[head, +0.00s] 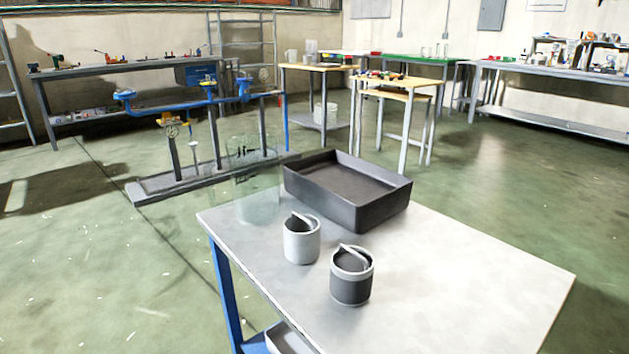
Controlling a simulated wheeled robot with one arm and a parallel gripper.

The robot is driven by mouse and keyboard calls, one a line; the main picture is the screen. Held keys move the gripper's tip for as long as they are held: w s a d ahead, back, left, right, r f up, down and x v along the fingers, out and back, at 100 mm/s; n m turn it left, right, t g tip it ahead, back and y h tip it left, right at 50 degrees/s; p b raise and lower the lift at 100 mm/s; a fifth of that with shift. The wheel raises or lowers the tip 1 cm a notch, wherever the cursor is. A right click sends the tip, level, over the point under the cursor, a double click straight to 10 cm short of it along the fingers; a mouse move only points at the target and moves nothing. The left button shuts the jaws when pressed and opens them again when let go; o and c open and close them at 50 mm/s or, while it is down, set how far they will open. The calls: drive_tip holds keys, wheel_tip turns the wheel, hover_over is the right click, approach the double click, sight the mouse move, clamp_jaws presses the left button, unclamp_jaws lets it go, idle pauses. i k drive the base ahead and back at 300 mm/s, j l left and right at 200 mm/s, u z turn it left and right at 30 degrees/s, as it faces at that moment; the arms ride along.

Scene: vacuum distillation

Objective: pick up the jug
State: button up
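A tall clear vessel, which looks like the jug (258,185), stands upright at the back left corner of the near table in the head view. It is see-through, with dark marks near its top, and its outline is faint against the floor. I cannot make out its handle. A light grey cup-like pot (301,243) and a dark grey one with a pale rim (351,287) stand in front of it, to the right. My gripper is not in view.
A black open tray (377,214) stands at the table's back edge, right of the jug. The near table (470,285) is clear on its right side. Behind, on the floor, stands a blue and grey rig (205,170). Workbenches line the far walls.

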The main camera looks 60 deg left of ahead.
sight(253, 160)
drive_tip(key=u, duration=2.25)
